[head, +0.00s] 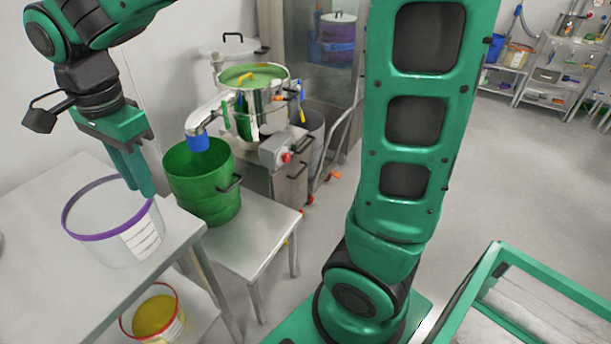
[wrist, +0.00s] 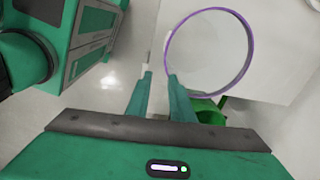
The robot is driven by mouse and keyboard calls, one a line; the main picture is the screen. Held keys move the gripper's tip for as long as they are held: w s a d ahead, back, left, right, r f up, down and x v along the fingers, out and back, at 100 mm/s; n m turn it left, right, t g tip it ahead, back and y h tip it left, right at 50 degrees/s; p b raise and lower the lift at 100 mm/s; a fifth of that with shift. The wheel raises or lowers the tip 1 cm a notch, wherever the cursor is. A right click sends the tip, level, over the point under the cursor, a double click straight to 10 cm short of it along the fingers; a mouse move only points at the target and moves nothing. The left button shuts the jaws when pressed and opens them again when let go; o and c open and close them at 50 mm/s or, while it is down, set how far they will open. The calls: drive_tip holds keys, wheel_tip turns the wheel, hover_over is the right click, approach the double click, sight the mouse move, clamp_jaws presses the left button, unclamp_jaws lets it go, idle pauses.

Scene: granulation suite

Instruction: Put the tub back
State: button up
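A clear tub (head: 112,240) with a purple rim and a white striped label stands upright on the left table. It looks empty. My gripper (head: 147,192) points down at the tub's right side, its fingers overlapping the rim in the head view. In the wrist view my gripper (wrist: 160,75) shows two fingers with a gap between them. The rim of the tub (wrist: 168,42) runs by the tip of the right finger, and the left finger is outside the tub. I cannot tell whether either finger touches the wall.
A green drum (head: 203,185) stands on a lower steel table (head: 255,235) under the spout of a steel sieving machine (head: 262,110). A red-rimmed tub with yellow contents (head: 155,316) sits on the shelf below the left table (head: 30,265).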

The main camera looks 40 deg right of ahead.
drive_tip(key=s+d+f+n, duration=0.15)
drive_tip(key=s+d, duration=0.25)
drive_tip(key=d, duration=0.5)
drive_tip(key=s+d+n, duration=0.2)
drive_tip(key=s+d, duration=0.1)
drive_tip(key=d, duration=0.5)
drive_tip(key=s+d+f+n, duration=0.1)
drive_tip(key=s+d, duration=0.3)
drive_tip(key=d, duration=0.5)
drive_tip(key=s+d+f+n, duration=0.3)
drive_tip(key=s+d, duration=0.2)
drive_tip(key=s, duration=0.5)
drive_tip(key=shift+d+f+g, duration=0.15)
drive_tip(key=shift+f+g, duration=0.15)
drive_tip(key=shift+f, duration=0.1)
drive_tip(key=shift+w, duration=0.1)
drive_tip(key=shift+w+f, duration=0.25)
drive_tip(key=shift+w, duration=0.35)
